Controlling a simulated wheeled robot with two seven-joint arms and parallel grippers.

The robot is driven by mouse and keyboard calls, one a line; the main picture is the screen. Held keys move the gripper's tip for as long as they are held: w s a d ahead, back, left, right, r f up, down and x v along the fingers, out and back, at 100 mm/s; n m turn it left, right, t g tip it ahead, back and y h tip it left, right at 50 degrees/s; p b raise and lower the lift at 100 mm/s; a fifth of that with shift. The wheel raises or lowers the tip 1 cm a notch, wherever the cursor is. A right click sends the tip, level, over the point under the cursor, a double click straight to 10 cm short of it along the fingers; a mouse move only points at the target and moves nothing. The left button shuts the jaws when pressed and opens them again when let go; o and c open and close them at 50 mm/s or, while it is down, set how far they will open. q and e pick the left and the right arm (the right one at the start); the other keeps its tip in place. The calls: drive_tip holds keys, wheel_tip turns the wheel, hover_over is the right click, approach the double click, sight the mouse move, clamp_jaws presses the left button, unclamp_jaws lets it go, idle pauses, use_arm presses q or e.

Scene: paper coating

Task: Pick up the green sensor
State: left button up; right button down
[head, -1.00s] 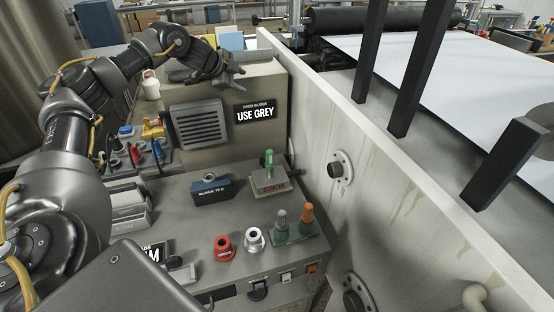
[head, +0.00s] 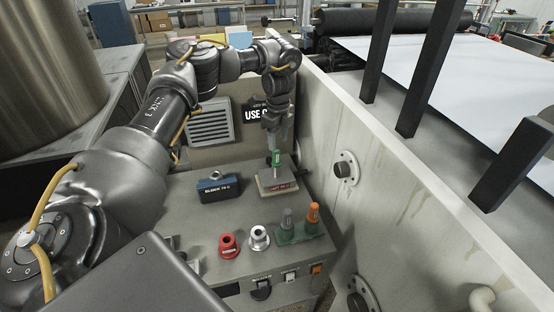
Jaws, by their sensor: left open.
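The green sensor (head: 276,159) stands upright on a small block-like stand (head: 281,186) with red lettering, on the grey machine top. My left gripper (head: 276,143) points down directly over it, open, with its fingertips at the sensor's upper end. I cannot tell whether they touch it or are around it. My right gripper is not in view.
A blue block (head: 217,190) stands left of the stand. A red ring-shaped part (head: 229,245), a silver one (head: 259,238), and a green base (head: 297,232) with grey and orange-topped parts stand in front. A pale wall (head: 375,200) rises close on the right.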

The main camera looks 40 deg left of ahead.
sight(276, 151)
use_arm(q)
drive_tip(key=shift+a+f, duration=0.1)
drive_tip(key=shift+f, duration=0.45)
drive_tip(key=shift+s+f, duration=0.2)
drive_tip(key=shift+f, duration=0.15)
drive_tip(key=f, duration=0.1)
drive_tip(key=f+p, duration=0.2)
drive_tip(key=shift+s+f, duration=0.15)
drive_tip(key=shift+s, duration=0.1)
drive_tip(key=shift+f, duration=0.55)
drive_tip(key=shift+d, duration=0.2)
drive_tip(key=shift+c, duration=1.2)
clamp_jaws()
drive_tip(key=shift+w+r+b, duration=0.15)
drive_tip(key=shift+r+b, duration=0.65)
drive_tip(key=shift+r, duration=1.5)
wheel_tip(276, 151, up, 6)
drive_tip(key=shift+f, duration=0.25)
